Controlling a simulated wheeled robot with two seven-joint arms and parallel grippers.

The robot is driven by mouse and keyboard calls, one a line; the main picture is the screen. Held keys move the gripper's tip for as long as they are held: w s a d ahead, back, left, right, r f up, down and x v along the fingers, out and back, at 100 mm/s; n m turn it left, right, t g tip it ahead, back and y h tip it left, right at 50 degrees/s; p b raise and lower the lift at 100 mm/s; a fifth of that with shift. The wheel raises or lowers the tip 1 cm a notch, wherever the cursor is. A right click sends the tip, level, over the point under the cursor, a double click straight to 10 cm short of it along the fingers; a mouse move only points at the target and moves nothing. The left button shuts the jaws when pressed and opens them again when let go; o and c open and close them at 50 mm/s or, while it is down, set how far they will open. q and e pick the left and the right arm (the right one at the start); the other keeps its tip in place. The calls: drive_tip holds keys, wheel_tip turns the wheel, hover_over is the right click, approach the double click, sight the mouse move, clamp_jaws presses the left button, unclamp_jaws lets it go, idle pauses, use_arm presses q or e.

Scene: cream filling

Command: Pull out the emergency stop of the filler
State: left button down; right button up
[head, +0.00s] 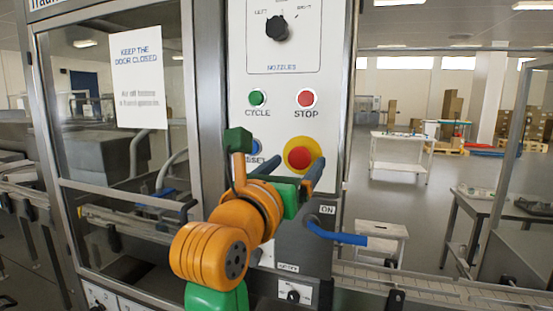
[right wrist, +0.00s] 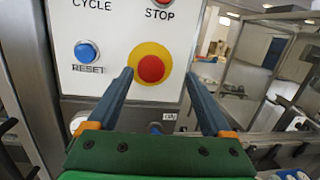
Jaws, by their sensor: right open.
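The emergency stop is a red mushroom button (head: 299,157) on a round yellow plate, low on the filler's white control panel (head: 240,60). In the right wrist view the red button (right wrist: 151,69) sits ahead, between the two fingers in the picture. My right gripper (head: 290,165) is in front of the panel at the button's height. Its blue-grey fingers are spread with nothing between them in the right wrist view (right wrist: 158,82). I cannot tell how far the fingertips are from the panel. My left gripper is not in view.
Above the button are a green CYCLE button (head: 257,97), a red STOP button (head: 306,98) and a black nozzle knob (head: 277,28). The blue RESET button (right wrist: 87,52) is left of the emergency stop. A blue handle (head: 338,236) sticks out below. A glass door (head: 105,90) stands left.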

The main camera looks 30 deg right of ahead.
sight(298, 160)
drive_tip(key=w+d+y+p, duration=0.1)
drive_tip(key=w+d+p, duration=0.1)
drive_tip(key=w+d+y+p, duration=0.1)
drive_tip(key=w+d, duration=0.1)
drive_tip(key=shift+w+d+f+n+p, duration=0.2)
drive_tip(key=shift+w+d+n+p, duration=0.1)
drive_tip(key=shift+w+p, duration=0.1)
drive_tip(key=shift+f+t, duration=0.1)
drive_tip(key=shift+t, duration=0.2)
drive_tip(key=shift+s, duration=0.15)
drive_tip(key=shift+c, duration=0.2)
clamp_jaws()
